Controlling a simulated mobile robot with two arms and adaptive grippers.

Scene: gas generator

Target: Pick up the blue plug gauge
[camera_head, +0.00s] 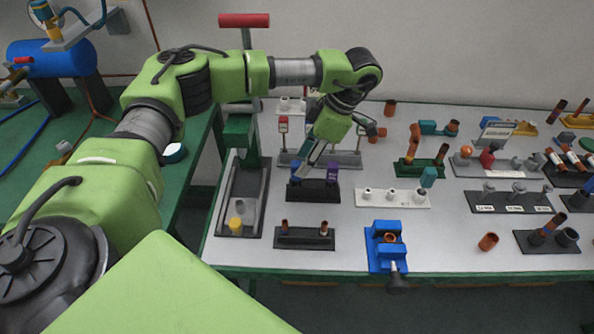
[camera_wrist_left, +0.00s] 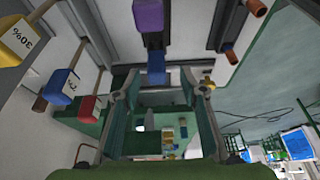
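The blue plug gauge (camera_head: 295,171) stands upright at the left end of a black stand (camera_head: 313,191), with a purple gauge (camera_head: 332,172) at the right end. In the left wrist view the blue gauge (camera_wrist_left: 156,66) lies between the fingertips, with the purple gauge (camera_wrist_left: 148,15) beyond it. My left gripper (camera_head: 303,160) reaches down from above and behind, and its fingers partly cover the blue gauge. In the wrist view the fingers of this gripper (camera_wrist_left: 158,85) are apart, with gaps on both sides of the blue gauge. My right gripper is not in view.
Red-topped and other gauges on a grey rack (camera_head: 345,158) stand just behind. A white block with pegs (camera_head: 392,198) is to the right, a black stand with copper pegs (camera_head: 305,239) in front, and a grey tray (camera_head: 225,215) to the left. A blue vise (camera_head: 385,248) is at the front.

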